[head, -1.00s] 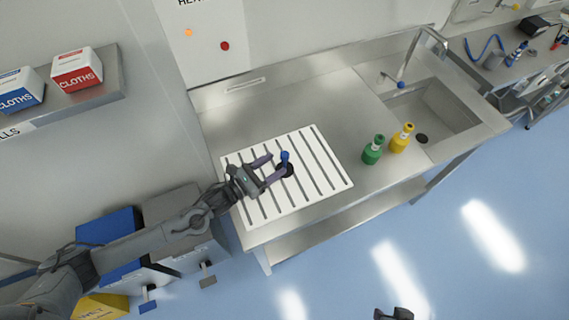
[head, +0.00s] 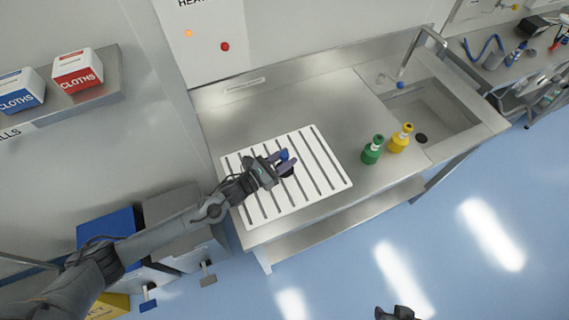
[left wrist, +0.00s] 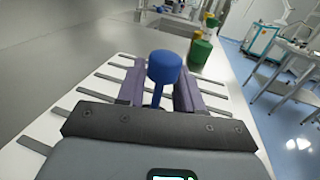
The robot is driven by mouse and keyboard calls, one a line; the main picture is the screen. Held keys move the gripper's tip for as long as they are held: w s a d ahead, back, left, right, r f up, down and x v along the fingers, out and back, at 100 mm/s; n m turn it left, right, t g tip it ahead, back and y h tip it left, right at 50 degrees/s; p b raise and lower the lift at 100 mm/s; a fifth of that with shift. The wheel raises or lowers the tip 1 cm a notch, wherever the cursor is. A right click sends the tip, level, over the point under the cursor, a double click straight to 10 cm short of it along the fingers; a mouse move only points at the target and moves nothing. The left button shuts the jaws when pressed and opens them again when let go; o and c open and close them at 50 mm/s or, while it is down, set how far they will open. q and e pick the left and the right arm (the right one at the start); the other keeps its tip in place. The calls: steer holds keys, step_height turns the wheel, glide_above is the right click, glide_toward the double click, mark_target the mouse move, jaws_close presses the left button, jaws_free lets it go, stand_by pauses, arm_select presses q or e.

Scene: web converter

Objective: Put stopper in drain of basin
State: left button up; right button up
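The stopper has a blue knob (head: 284,154) on a thin stem and a black disc (head: 287,170); it stands on the white slatted drainboard (head: 325,152). In the left wrist view the blue knob (left wrist: 164,66) rises upright between the fingers. My left gripper (head: 284,162) is open, with one purple finger on each side of the stopper and gaps beside the stem. The basin (head: 450,120) is at the right of the steel counter, with a dark round drain (head: 421,138) in its floor. Only a dark tip of my right arm (head: 395,313) shows at the bottom edge.
A green bottle (head: 372,151) and a yellow bottle (head: 400,140) stand between the drainboard and the basin. A faucet (head: 408,58) arches over the basin's back left. The counter behind the drainboard is clear.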

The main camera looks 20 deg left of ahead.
arm_select(q)
jaws_close()
steer(key=shift+r, duration=0.15)
